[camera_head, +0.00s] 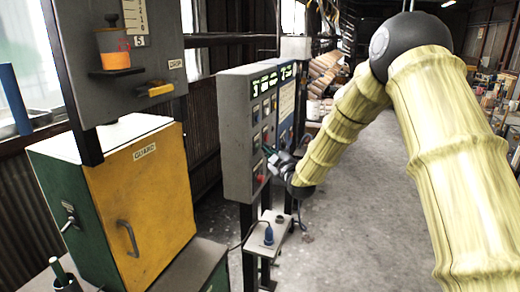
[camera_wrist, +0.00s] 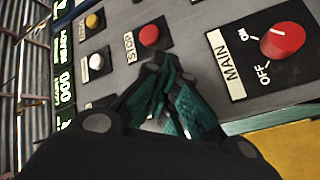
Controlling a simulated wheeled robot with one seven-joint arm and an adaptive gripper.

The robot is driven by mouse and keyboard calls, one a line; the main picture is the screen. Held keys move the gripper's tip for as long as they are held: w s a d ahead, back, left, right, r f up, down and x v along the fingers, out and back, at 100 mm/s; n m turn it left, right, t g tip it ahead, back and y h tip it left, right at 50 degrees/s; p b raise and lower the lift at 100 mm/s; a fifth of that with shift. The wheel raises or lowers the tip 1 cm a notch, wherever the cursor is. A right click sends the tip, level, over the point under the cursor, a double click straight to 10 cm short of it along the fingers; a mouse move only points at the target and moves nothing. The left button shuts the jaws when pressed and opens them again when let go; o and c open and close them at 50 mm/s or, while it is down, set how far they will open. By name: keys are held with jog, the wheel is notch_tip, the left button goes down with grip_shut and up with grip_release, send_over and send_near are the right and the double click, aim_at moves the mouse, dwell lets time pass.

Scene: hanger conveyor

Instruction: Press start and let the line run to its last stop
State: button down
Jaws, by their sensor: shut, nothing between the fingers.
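The grey control box (camera_head: 236,135) stands at the middle of the head view. My gripper (camera_head: 268,150) is at its front face, fingers shut and empty. In the wrist view the teal fingertips (camera_wrist: 160,72) lie just below the red STOP button (camera_wrist: 149,35); contact cannot be told. The red MAIN knob (camera_wrist: 283,40) is at the right, its white mark towards ON. A white button (camera_wrist: 97,61) and a yellow button (camera_wrist: 92,21) are at the left. No start label is readable; my fingers hide part of the panel.
A yellow-and-green cabinet marked GUARD (camera_head: 150,195) stands at the left, under a grey panel with an orange-filled gauge (camera_head: 113,45). A small shelf with a blue plug (camera_head: 268,236) sits below the control box. The floor (camera_head: 350,230) to the right is clear.

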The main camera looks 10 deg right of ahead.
jog(key=shift+w+a, duration=0.2)
